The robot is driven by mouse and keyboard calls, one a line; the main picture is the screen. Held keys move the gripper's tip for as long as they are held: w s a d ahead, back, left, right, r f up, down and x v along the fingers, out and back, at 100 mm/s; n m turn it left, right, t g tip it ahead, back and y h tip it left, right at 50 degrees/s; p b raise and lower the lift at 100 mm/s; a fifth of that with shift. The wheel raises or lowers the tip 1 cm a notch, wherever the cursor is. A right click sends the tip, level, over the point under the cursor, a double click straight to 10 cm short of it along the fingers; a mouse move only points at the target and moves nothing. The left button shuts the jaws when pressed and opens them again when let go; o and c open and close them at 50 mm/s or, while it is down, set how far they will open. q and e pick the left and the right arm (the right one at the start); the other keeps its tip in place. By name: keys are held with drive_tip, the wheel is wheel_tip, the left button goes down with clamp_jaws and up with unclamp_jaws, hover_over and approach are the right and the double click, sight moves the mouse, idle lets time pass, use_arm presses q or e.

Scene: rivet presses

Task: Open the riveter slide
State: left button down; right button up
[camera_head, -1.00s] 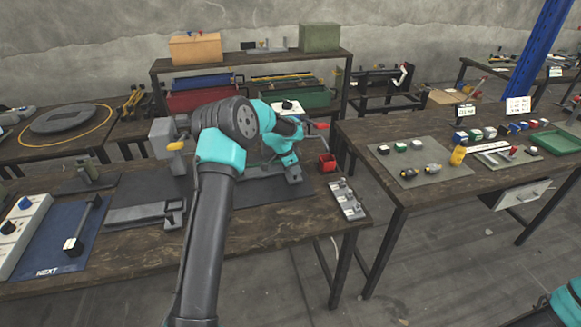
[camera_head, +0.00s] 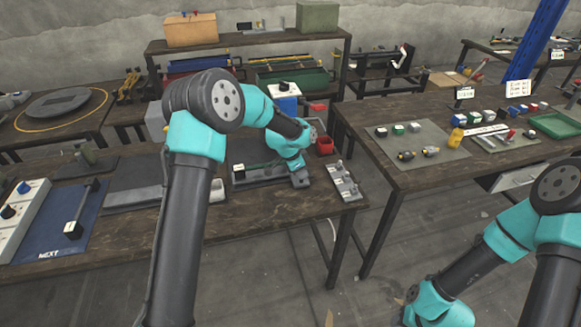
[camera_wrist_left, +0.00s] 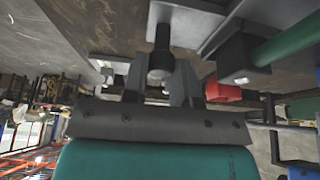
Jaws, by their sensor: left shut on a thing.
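The left gripper (camera_wrist_left: 161,88) shows in the left wrist view, with its two grey fingers shut on the black knob (camera_wrist_left: 160,62). The knob hangs from a grey metal part (camera_wrist_left: 190,20) of the riveter, at the top of that view. A green bar (camera_wrist_left: 284,42) with a black end block lies to the right of it. In the head view the riveter (camera_head: 250,172) sits on a dark mat on the left bench. My left wrist covers much of it, so the knob and fingertips are hidden there. The slide's travel cannot be judged. My right gripper is out of view.
A blue and white box (camera_head: 284,90) is behind. The right bench (camera_head: 390,172) holds small parts and a green tray (camera_head: 554,124). A floor gap separates the benches.

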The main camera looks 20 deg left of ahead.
use_arm(q)
drive_tip(key=c, duration=0.9)
unclamp_jaws()
drive_tip(key=v, duration=1.7)
drive_tip(key=shift+r, duration=0.25)
